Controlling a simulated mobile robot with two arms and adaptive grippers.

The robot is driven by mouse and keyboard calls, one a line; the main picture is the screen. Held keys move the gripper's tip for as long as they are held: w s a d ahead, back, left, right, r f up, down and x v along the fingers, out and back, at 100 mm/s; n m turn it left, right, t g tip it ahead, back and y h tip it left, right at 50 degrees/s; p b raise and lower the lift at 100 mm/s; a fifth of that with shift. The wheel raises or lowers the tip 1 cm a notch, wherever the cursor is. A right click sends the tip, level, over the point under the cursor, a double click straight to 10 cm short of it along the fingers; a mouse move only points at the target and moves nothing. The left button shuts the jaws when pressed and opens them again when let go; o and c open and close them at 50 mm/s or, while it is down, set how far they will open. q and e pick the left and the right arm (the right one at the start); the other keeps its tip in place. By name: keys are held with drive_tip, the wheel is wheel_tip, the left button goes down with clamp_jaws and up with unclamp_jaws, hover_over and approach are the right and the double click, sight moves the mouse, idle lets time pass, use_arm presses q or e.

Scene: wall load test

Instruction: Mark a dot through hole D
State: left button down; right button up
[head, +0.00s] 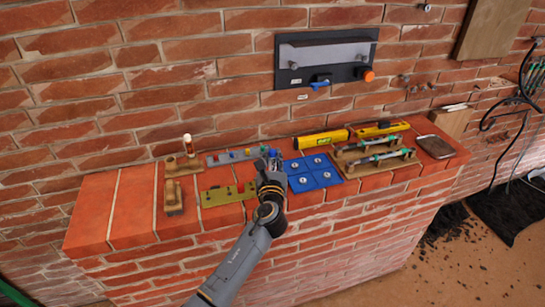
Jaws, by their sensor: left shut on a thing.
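My left gripper (269,163) reaches over the middle of the brick ledge from the front. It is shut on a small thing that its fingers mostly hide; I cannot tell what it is. An olive-yellow plate (222,196) with several small holes or marks lies flat just left of the gripper. A blue panel (318,186) with round pale centres in its squares lies just right of it. Any letters are too small to read, so I cannot tell which hole is D. My right gripper is not in view.
A grey strip with coloured knobs (220,159) lies behind the plate. Wooden blocks (173,196) stand at left. A yellow level (320,139), a rack with green-handled tools (372,160) and a dark flat slab (435,147) are at right. The ledge's left end is clear.

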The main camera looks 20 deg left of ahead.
use_arm(q)
drive_tip(key=shift+f+b, duration=0.4)
drive_tip(key=shift+f, duration=0.15)
idle(0.9)
wheel_tip(320, 180, up, 6)
drive_tip(key=p, duration=0.6)
drive_tip(key=shift+r+p, duration=0.1)
drive_tip(key=shift+p, duration=0.25)
